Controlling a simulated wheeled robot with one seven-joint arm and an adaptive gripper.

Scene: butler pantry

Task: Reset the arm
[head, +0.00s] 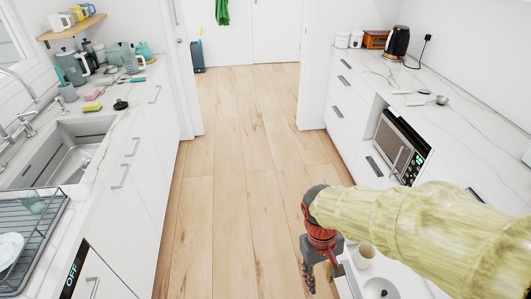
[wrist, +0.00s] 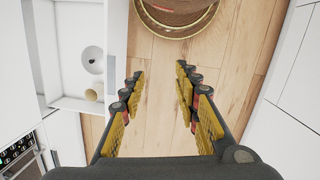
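My arm reaches in from the right of the head view, low over the aisle beside the right-hand counter. My gripper (head: 322,275) hangs at its end, next to an open drawer (head: 345,284). In the wrist view my gripper (wrist: 161,82) is open, with its two yellow-padded fingers apart. Nothing is between the fingers; wooden floor shows through the gap. The open drawer also shows in the wrist view (wrist: 68,103), to the left of the fingers.
The drawer holds a beige cup (head: 364,256) and a round white dish (head: 380,290). A microwave (head: 400,145) sits in the right cabinets. The left counter has a sink (head: 75,150) and a dish rack (head: 40,235).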

